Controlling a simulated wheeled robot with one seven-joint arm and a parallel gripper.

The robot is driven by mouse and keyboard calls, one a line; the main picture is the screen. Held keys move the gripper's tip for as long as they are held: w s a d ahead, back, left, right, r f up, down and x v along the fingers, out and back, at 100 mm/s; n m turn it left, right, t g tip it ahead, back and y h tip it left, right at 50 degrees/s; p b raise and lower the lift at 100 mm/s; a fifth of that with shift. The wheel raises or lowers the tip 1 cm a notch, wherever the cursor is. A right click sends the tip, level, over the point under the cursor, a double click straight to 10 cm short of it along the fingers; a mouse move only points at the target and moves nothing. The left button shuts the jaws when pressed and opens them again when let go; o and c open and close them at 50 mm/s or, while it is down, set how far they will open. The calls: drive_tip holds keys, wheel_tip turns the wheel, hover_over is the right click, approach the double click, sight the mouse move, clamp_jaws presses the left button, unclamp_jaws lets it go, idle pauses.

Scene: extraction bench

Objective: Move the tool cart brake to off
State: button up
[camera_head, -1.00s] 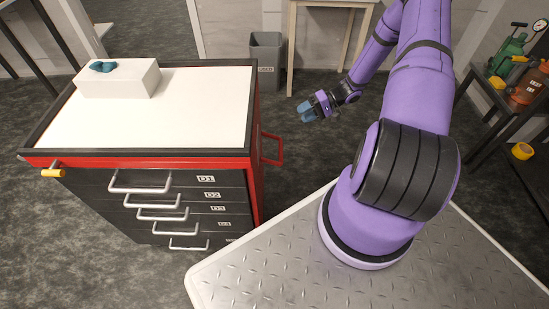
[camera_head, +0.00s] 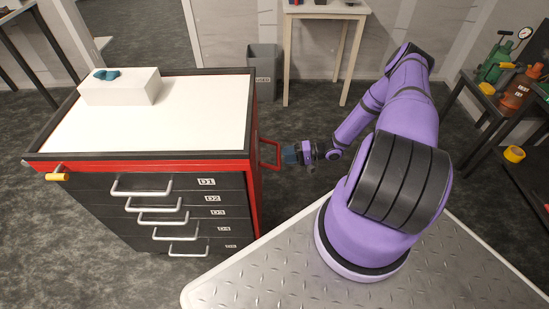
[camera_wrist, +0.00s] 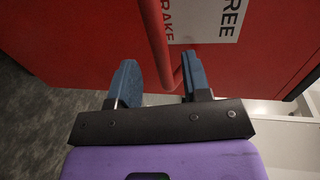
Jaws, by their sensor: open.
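The tool cart (camera_head: 215,161) stands at left in the head view, with a red body, dark drawers and a white top. A red bar handle (camera_head: 269,141) sticks out from its right side. My gripper (camera_head: 287,155) is at this handle, with its blue fingers pointing at the cart. In the wrist view my gripper (camera_wrist: 160,78) is open, facing the red side panel (camera_wrist: 85,45). The red bar (camera_wrist: 158,42) runs down between the fingers, close to the right one; contact cannot be told. A white label (camera_wrist: 205,20) reads "BRAKE" and "FREE", partly cut off.
A small lever with a yellow grip (camera_head: 57,177) is at the cart's front left corner. A white box (camera_head: 120,88) with a teal item stands on the cart. A grey bin (camera_head: 265,72) and wooden table (camera_head: 325,17) are behind. A dark shelf is at right.

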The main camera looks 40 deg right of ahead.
drive_tip(key=shift+x, duration=2.9)
drive_tip(key=shift+r, duration=0.1)
clamp_jaws()
